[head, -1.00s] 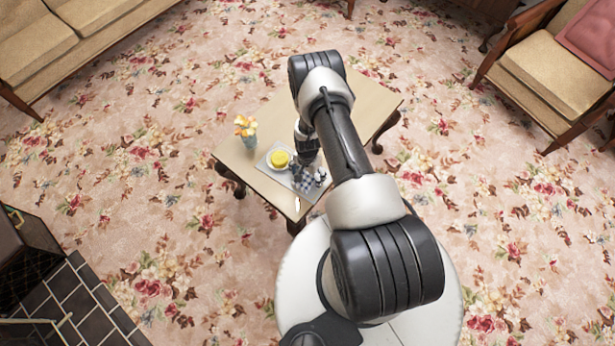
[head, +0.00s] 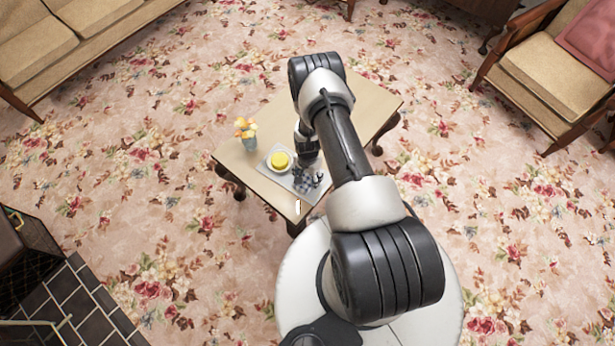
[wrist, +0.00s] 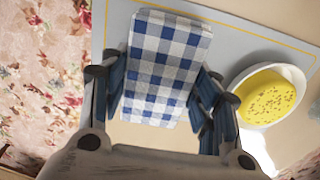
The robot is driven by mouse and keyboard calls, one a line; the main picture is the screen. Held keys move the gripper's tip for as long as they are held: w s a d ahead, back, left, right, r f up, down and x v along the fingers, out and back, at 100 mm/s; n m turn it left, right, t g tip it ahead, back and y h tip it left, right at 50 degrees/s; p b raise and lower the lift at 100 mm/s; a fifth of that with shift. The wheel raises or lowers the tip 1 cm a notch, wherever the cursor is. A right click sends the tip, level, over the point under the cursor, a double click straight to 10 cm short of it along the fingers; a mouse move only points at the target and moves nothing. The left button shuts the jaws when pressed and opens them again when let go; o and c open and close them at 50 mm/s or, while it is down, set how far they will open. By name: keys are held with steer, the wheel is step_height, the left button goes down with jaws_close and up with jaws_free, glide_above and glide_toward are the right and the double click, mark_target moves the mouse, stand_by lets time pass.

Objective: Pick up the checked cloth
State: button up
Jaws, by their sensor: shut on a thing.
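The checked cloth (wrist: 165,68) is blue and white and folded into a rectangular pad. In the wrist view it lies between the two fingers of my gripper (wrist: 160,92), which is shut on it. In the head view, my gripper (head: 306,172) is low over the near part of the table, and the cloth (head: 302,185) shows only in small part beside the fingers. The cloth is over a grey mat with a yellow line (wrist: 255,33). I cannot tell whether it still touches the mat.
A white dish (wrist: 297,76) with a yellow speckled food (wrist: 268,95) stands close to the right finger. A vase of flowers (head: 247,138) stands near the left edge of the wooden table (head: 262,124). The table's far part is clear. A sofa and an armchair stand farther off.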

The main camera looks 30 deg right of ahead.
mark_target(308, 176)
step_height(308, 176, up, 20)
steer(key=p, duration=0.6)
